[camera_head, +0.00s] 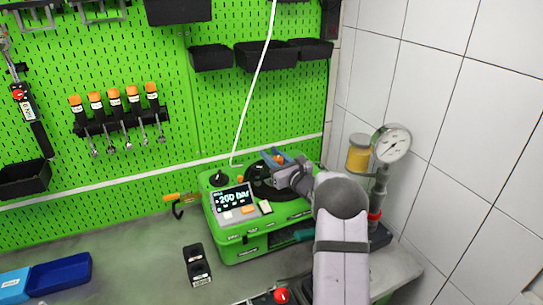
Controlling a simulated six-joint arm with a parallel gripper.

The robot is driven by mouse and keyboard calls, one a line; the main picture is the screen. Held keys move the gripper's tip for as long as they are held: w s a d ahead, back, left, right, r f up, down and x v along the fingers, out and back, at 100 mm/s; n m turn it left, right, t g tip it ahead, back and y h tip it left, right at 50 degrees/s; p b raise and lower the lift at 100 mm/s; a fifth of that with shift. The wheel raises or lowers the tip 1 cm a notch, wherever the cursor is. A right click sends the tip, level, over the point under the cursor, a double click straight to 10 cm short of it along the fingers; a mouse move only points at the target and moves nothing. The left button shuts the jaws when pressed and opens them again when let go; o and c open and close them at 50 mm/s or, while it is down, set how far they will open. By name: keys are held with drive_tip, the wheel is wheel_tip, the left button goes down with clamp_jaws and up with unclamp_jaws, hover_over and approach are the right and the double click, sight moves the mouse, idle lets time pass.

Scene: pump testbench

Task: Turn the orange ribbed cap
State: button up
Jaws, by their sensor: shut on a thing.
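The orange ribbed cap (279,159) shows as a small orange patch on top of the green pump testbench (240,248), at its back right. My gripper (277,160) reaches over the machine from the right and is shut on the cap. The fingers and wrist hide most of the cap, so its ribs and turn angle cannot be made out. A black round part (260,181) lies under the gripper on the machine's top. The machine's display (234,197) reads about 200 bar.
A pressure gauge (391,144) on a column and a yellow-filled container (359,153) stand close right of my arm, by the tiled wall. A black block (196,264) and blue bins (60,274) lie left on the grey bench. The green pegboard (130,60) rises behind.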

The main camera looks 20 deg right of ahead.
drive_tip(key=shift+y, duration=0.3)
drive_tip(key=n+y+b, duration=0.2)
drive_tip(key=y, duration=0.1)
drive_tip(key=shift+s+a+f+g, duration=0.1)
drive_tip(key=shift+a+f+g, duration=0.05)
drive_tip(key=shift+a+g, duration=0.2)
drive_tip(key=shift+s+a+n+g+y+b, duration=0.15)
drive_tip(key=shift+n+g+y+b, duration=0.15)
drive_tip(key=shift+n+y, duration=0.35)
drive_tip(key=shift+a+n+g+y+b, duration=0.2)
drive_tip(key=shift+n+g+y, duration=0.25)
drive_tip(key=shift+y, duration=0.3)
drive_tip(key=shift+s+a+n+g+y+b, duration=0.15)
drive_tip(key=shift+n+g+y+b, duration=0.15)
drive_tip(key=shift+n+y, duration=0.35)
drive_tip(key=shift+a+y, duration=0.1)
drive_tip(key=shift+y, duration=0.25)
drive_tip(key=shift+r+n, duration=0.2)
drive_tip(key=shift+n, duration=0.05)
drive_tip(key=o, duration=1.1)
drive_tip(key=shift+m+h, duration=0.4)
drive_tip(key=shift+m, duration=0.1)
